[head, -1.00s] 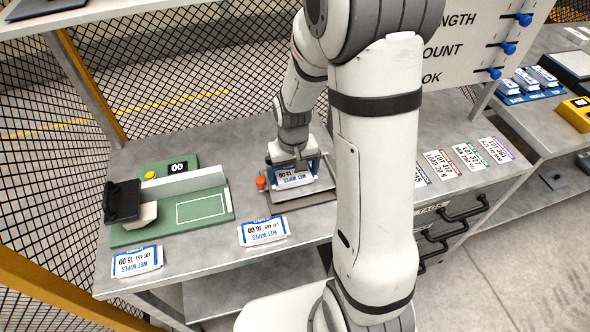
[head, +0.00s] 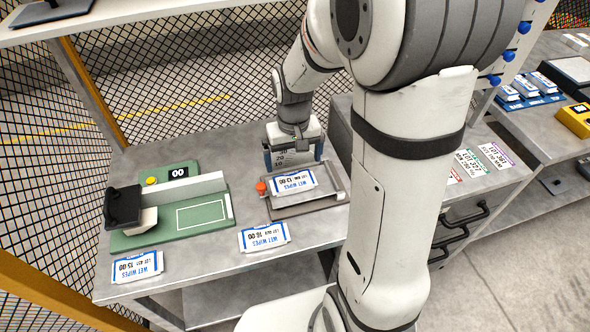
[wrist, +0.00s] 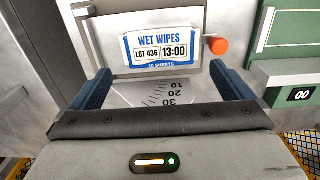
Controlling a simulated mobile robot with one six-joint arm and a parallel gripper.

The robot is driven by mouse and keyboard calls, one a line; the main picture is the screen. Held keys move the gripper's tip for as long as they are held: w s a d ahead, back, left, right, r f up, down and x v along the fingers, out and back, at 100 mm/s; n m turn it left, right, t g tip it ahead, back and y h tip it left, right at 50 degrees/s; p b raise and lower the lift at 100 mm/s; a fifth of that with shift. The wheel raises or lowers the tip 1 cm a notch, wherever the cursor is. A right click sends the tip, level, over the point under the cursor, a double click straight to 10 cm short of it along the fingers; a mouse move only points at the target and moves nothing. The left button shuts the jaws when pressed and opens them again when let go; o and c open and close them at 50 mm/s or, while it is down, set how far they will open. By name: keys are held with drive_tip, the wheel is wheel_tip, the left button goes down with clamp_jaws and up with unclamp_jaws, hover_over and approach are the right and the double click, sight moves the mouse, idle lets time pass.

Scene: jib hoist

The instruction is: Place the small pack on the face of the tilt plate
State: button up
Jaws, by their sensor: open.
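The small pack, a white and blue WET WIPES pack marked LOT 436 and 13:00 (head: 293,182), lies on the face of the grey tilt plate (head: 325,196). It also shows in the wrist view (wrist: 160,48), flat on the plate (wrist: 110,68). An orange knob (head: 261,187) is at the plate's side. My gripper (head: 294,160) is behind the pack, over the plate's angle scale. In the wrist view my gripper (wrist: 165,88) has its blue fingers wide apart with nothing between them, and the pack lies beyond their tips.
Two more wipes packs lie along the bench front, one at the middle (head: 264,237) and one at the left (head: 137,267). A green fixture with a black-headed press (head: 180,212) stands left of the plate. Label cards (head: 485,160) lie at right.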

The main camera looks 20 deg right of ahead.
drive_tip(key=s+r+t, duration=0.2)
drive_tip(key=s+r, duration=0.9)
drive_tip(key=s, duration=0.3)
drive_tip(key=shift+d+t, duration=0.25)
drive_tip(key=shift+t, duration=0.15)
